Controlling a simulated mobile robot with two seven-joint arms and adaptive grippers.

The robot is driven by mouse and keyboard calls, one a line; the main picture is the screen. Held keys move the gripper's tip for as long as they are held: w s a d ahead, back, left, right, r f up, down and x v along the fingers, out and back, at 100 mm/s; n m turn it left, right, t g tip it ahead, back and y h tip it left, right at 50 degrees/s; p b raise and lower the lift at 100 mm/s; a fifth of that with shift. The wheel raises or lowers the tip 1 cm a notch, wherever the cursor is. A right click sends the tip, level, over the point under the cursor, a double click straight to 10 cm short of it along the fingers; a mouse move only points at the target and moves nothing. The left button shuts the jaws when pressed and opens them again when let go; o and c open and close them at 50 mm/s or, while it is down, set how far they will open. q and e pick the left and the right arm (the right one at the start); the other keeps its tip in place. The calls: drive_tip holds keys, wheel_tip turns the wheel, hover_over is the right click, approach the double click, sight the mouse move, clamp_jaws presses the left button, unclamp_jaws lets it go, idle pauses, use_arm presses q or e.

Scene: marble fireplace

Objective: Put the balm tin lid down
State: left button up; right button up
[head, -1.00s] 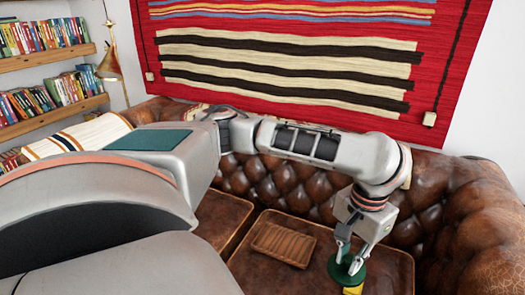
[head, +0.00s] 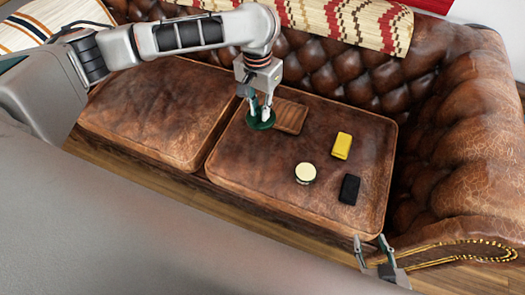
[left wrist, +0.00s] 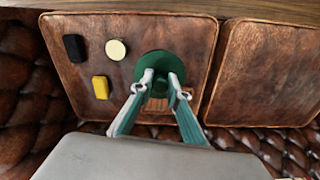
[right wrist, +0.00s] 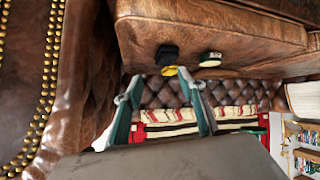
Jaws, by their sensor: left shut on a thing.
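My left gripper (head: 262,108) is shut on the green round balm tin lid (head: 262,124). The lid is over the right seat cushion, beside the front left side of a ridged wooden tray; any gap beneath it is hard to judge. In the left wrist view the lid (left wrist: 155,61) partly hides the tray (left wrist: 157,104). The round tin (head: 306,171), with a pale top, stands on the cushion to the right and nearer the front. My right gripper (head: 372,246) is open and empty, off the cushion's front right corner.
The wooden tray (head: 291,117) lies towards the back of the cushion (head: 245,160). A yellow block (head: 342,146) and a black block (head: 349,189) lie right of the tin. The cushion's front left is bare. The sofa's tufted back and right arm (head: 460,150) border it.

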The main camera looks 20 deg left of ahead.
use_arm(q)
drive_tip(key=shift+m, duration=0.8)
drive_tip(key=f+b, duration=0.2)
drive_tip(key=f, duration=0.5)
drive_tip(key=w+d+f+b, duration=0.1)
drive_tip(key=f+b, duration=0.1)
drive_tip(key=f, duration=0.6)
drive_tip(key=d+f+b, duration=0.1)
drive_tip(key=f+b, duration=0.1)
drive_tip(key=f, duration=0.5)
drive_tip(key=shift+w+d+f, duration=0.1)
drive_tip(key=shift+w+f, duration=0.25)
drive_tip(key=shift+w+f+b, duration=0.1)
drive_tip(key=shift+f+b, duration=0.2)
wheel_tip(320, 180, down, 4)
drive_tip(key=shift+f+b, duration=0.1)
drive_tip(key=shift+b, duration=0.85)
drive_tip(key=shift+f, duration=0.2)
drive_tip(key=shift+r, duration=0.3)
use_arm(e)
drive_tip(key=shift+w+a+f+n+y, duration=0.15)
drive_tip(key=shift+a+f, duration=0.25)
drive_tip(key=shift+f, duration=0.2)
drive_tip(key=shift+w+a+f+n+y, duration=0.15)
drive_tip(key=shift+a+f, duration=0.25)
drive_tip(key=shift+f, duration=0.2)
use_arm(q)
drive_tip(key=shift+f, duration=0.1)
